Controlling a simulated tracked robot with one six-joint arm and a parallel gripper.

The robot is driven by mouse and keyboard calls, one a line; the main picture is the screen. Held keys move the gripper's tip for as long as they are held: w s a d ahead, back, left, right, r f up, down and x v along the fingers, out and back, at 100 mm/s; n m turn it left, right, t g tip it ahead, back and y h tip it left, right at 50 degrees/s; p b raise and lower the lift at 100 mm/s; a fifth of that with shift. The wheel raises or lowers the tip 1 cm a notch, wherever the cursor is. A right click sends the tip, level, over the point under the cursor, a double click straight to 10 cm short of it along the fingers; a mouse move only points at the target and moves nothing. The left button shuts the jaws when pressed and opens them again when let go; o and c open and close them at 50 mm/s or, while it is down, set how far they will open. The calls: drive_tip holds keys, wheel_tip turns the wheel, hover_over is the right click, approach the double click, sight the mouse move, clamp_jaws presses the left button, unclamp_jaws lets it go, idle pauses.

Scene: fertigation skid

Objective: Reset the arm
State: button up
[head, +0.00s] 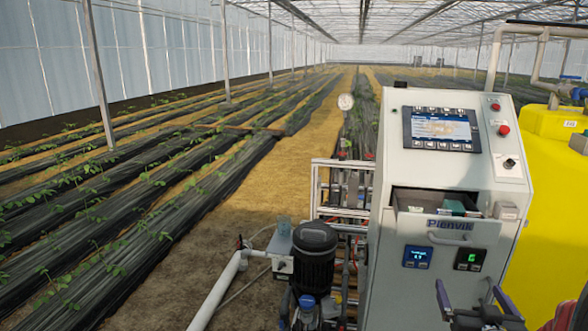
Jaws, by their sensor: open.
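My gripper (474,296) shows at the bottom right of the head view, in front of the lower part of the grey control cabinet (392,285). Its two dark fingers, with purplish parts, stand apart with nothing visible between them. The lower part of the gripper is cut off by the picture's bottom edge. I cannot tell how far the fingertips are from the cabinet front.
The cabinet carries a screen (440,130), red buttons, an open drawer (445,203) and two small displays. A yellow tank (552,190) stands at right. A black motor (314,255) and white pipe (215,295) stand left. A bare path (275,175) runs between plant rows.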

drive_tip(key=s+d+f+m+g, duration=0.1)
drive_tip(key=s+d+f+g, duration=0.1)
drive_tip(key=s+f+g, duration=0.45)
drive_tip(key=s+a+f+g, duration=0.2)
drive_tip(key=s+a+g, duration=0.1)
drive_tip(key=a, duration=0.2)
drive_tip(key=s+a+r+n+y, duration=0.1)
drive_tip(key=s+a+r, duration=0.2)
drive_tip(key=a, duration=0.5)
drive_tip(key=s+a+r+n+y, duration=0.2)
drive_tip(key=a+r, duration=0.3)
drive_tip(key=a, duration=0.4)
drive_tip(key=s+a+r+n+y, duration=0.1)
drive_tip(key=s+a+r, duration=0.3)
drive_tip(key=a, duration=0.4)
drive_tip(key=shift+s+a+r+y, duration=0.3)
drive_tip(key=shift+s+r+y, duration=0.05)
drive_tip(key=shift+s+y, duration=0.15)
